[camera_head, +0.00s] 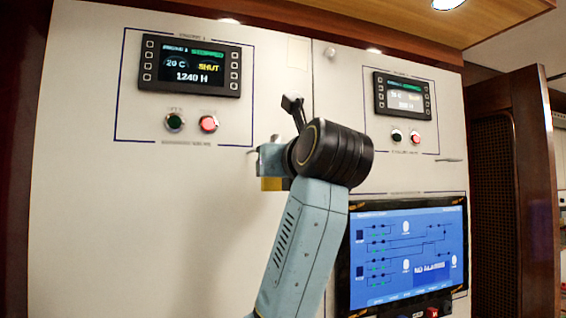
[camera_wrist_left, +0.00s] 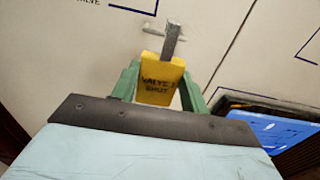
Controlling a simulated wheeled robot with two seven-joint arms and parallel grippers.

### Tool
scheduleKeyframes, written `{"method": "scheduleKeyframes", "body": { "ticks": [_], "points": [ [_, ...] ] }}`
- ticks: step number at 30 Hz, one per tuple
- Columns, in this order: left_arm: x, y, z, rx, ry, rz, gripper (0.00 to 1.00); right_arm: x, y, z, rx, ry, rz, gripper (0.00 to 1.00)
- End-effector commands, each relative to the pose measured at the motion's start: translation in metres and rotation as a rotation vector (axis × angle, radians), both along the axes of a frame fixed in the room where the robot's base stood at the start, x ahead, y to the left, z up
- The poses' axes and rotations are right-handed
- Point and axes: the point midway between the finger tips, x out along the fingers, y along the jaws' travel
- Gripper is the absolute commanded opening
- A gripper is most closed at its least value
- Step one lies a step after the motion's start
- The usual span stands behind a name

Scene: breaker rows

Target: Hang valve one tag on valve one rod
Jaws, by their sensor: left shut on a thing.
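The yellow valve one tag (camera_wrist_left: 158,84), with dark lettering that reads like "VALVE 1 SHUT", is between the green fingers of my left gripper (camera_wrist_left: 157,92), which is shut on it. A grey upright piece (camera_wrist_left: 172,40) rises just above the tag in the left wrist view. I cannot tell whether it is the valve one rod or part of the tag, nor whether they touch. In the head view my left gripper (camera_head: 269,165) is in front of the pale panel, with the yellow tag (camera_head: 273,184) showing below it. My right gripper is not in view.
The pale panel (camera_head: 90,200) carries a left display (camera_head: 190,66) with a green button (camera_head: 175,122) and a red button (camera_head: 208,124). A second display (camera_head: 403,96) is at right. A large blue screen (camera_head: 405,255) stands right of my arm. The panel's lower left is clear.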

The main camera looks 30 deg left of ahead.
Motion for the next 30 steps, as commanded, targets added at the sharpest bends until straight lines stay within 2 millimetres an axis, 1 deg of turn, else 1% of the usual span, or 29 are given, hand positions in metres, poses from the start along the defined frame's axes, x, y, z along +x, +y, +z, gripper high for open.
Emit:
{"method": "scheduleKeyframes", "body": {
  "ticks": [12, 21, 24, 30],
  "points": [
    [0.022, 0.027, 0.001, 0.001, 0.001, 0.003, 0.22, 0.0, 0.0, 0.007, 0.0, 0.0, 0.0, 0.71],
    [0.036, 0.043, 0.0, -0.001, 0.001, 0.002, 0.22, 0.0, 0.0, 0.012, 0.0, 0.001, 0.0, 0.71],
    [0.036, 0.041, -0.008, -0.001, 0.0, -0.004, 0.22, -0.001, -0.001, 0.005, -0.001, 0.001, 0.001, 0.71],
    [0.035, 0.041, -0.012, -0.001, -0.001, -0.001, 0.22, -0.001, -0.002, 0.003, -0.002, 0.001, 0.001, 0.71]
  ]
}}
